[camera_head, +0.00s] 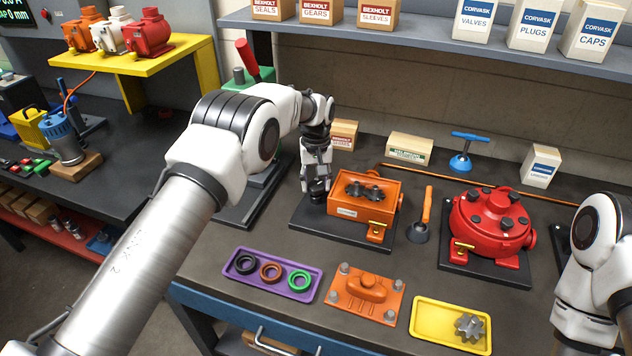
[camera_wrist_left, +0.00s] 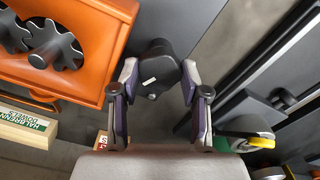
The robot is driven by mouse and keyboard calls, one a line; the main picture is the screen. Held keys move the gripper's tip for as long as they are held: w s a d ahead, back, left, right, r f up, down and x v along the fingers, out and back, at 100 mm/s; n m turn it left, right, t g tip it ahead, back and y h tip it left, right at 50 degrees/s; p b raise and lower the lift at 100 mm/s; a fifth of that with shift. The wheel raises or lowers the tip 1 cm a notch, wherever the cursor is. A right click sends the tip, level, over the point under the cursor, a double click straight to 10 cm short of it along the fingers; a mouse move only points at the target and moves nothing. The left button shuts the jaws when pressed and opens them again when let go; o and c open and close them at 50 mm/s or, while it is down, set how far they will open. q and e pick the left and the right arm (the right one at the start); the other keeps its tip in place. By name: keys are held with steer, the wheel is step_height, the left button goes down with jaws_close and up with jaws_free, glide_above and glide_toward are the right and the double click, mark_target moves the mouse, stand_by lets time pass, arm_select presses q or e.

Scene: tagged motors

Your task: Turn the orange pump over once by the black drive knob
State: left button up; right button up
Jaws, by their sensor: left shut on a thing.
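The orange pump (camera_head: 347,207) stands on a dark base plate on the bench, its top open with dark gears (camera_head: 362,190) showing. It also fills the upper left of the left wrist view (camera_wrist_left: 85,70). The black drive knob (camera_wrist_left: 158,70) is on the pump's side, with a small white mark on it. My left gripper (camera_wrist_left: 155,90) has its two fingers on either side of the knob and is shut on it. In the head view the left gripper (camera_head: 317,192) is at the pump's left side and mostly hides the knob. My right arm shows at the right edge; its gripper is out of view.
A red pump (camera_head: 490,225) stands to the right, with an orange-handled scraper (camera_head: 424,215) between the pumps. In front lie a purple tray (camera_head: 290,292) with rings, an orange cover (camera_head: 365,295) with bolts, and a yellow tray (camera_head: 430,325) with a gear. Small boxes stand behind.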

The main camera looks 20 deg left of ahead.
arm_select(q)
steer(key=n, duration=0.7)
steer(key=shift+s+f, duration=0.15)
steer(key=shift+f, duration=0.05)
steer(key=n, duration=0.7)
steer(key=shift+n, duration=0.3)
steer(key=n, duration=0.3)
steer(key=shift+n, duration=0.3)
steer(key=n, duration=0.3)
steer(key=shift+n, duration=0.3)
steer(key=n, duration=0.6)
steer(key=shift+r, duration=0.1)
steer(key=shift+n, duration=0.3)
